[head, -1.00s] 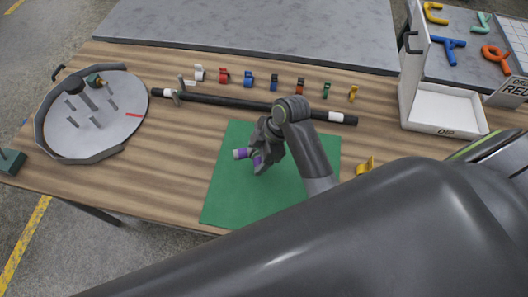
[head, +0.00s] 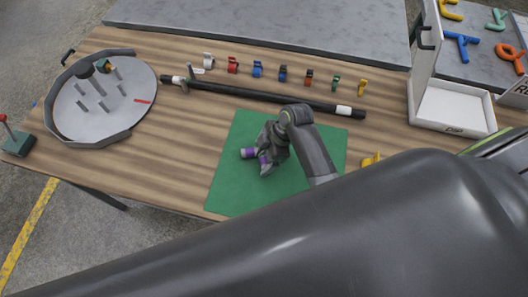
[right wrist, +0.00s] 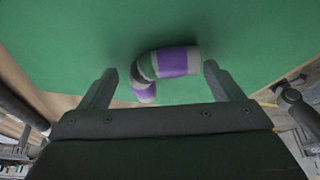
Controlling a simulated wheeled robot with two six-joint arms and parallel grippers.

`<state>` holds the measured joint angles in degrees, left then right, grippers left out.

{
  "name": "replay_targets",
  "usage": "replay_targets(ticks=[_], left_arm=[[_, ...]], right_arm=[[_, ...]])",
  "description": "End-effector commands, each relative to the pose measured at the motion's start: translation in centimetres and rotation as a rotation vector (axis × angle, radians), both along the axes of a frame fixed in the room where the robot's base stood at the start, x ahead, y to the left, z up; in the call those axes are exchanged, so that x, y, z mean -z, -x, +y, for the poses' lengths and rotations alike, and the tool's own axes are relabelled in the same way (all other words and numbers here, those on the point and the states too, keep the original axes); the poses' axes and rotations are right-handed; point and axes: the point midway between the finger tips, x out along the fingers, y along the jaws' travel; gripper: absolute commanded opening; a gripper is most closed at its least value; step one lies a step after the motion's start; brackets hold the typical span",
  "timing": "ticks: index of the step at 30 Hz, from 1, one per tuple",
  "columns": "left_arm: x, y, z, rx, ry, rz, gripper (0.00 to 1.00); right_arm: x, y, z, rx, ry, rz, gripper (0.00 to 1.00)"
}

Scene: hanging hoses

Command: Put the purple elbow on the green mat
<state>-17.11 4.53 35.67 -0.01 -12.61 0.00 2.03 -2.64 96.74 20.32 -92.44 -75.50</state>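The purple elbow (head: 264,161) is a dark bent pipe with purple bands and pale ends. In the head view it is over the green mat (head: 225,190), partly hidden by my right gripper (head: 268,150). In the right wrist view the elbow (right wrist: 173,62) lies against the green of the mat (right wrist: 260,30), between the two spread fingers of my right gripper (right wrist: 160,78). A gap shows at the left finger; the right fingertip is close to one pale end. Whether the elbow touches the mat is hard to tell. My left gripper is not in view.
A round grey tray (head: 130,88) with pegs stands at the left. A black bar (head: 260,98) lies behind the mat, with several coloured clips beyond it. A white bin (head: 455,108) is at the right. A yellow piece (head: 371,160) sits beside the mat.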

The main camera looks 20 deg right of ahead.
Motion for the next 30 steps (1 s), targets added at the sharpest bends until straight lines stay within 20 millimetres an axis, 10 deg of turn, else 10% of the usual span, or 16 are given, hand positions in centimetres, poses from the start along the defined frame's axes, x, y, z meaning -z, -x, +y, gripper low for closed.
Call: replay_targets(ticks=[14,30], left_arm=[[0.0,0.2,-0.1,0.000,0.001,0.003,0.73],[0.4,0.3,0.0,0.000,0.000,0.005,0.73]], right_arm=[[-1.0,0.0,-0.4,0.000,0.000,-0.002,0.93],[-10.0,0.9,-4.3,0.000,0.002,-0.004,0.93]])
